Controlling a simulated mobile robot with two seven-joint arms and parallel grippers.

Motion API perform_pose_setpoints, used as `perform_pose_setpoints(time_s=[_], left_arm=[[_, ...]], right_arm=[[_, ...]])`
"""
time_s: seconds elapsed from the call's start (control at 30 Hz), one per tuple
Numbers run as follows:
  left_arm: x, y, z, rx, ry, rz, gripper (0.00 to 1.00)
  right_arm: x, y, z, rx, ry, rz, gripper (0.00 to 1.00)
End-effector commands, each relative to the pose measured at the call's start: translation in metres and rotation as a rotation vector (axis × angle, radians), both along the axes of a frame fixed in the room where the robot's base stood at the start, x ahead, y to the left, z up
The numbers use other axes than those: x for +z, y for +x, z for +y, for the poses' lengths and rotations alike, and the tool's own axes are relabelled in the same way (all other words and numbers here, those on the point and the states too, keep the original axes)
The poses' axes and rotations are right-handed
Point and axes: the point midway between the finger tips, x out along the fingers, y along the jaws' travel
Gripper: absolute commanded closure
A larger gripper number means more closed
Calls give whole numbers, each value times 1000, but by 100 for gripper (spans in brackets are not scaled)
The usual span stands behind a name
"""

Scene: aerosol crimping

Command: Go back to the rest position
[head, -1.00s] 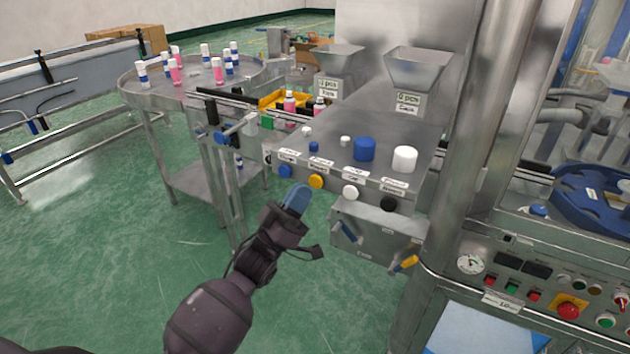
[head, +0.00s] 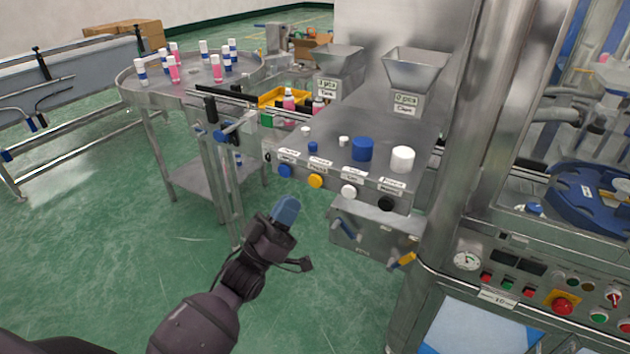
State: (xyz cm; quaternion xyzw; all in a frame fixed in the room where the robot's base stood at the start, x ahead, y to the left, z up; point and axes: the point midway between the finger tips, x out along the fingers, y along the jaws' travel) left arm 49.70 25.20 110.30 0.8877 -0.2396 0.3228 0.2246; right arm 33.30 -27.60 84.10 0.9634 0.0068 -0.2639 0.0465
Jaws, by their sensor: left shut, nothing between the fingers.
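My left gripper (head: 286,210) is in the lower middle of the head view, with its blue fingertips together and nothing held. It hangs over the green floor, in front of and below the row of coloured knobs on the steel table's front edge. It is apart from the blue knob (head: 285,171) and the yellow knob (head: 315,181). My right gripper does not show.
The steel table (head: 400,135) carries blue and white caps under two hoppers. A round table (head: 200,92) with several bottles stands back left. A control panel (head: 530,280) and steel column (head: 462,140) are at the right. Green floor (head: 100,250) is clear at the left.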

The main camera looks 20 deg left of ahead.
Motion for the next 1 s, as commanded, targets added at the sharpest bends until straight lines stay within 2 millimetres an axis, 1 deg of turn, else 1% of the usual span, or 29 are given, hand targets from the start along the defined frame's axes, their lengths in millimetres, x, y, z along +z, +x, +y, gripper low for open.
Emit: perform_pose_setpoints(time_s=[0.2,0.3,0.47,0.57,0.67,0.77,0.8,0.87,0.9,0.97,1.0], left_arm=[[0,0,0,1,1,-1,100],[-1,2,0,29,26,0,100],[-17,18,5,180,152,107,100],[-32,29,7,284,259,218,100],[-60,27,10,365,372,356,100],[-99,14,14,420,490,518,100],[-117,4,16,434,537,590,100],[-145,-15,18,444,608,703,100],[-165,-31,19,444,652,783,100],[-192,-57,20,433,698,889,100],[-207,-75,20,423,716,951,100]], right_arm=[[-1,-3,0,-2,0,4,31],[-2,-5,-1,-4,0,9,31],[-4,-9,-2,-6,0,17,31],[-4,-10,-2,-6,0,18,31],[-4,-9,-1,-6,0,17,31],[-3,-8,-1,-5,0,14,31],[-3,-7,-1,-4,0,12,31],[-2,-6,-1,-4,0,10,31],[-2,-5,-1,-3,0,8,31],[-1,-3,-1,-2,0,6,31],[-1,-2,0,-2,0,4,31]])
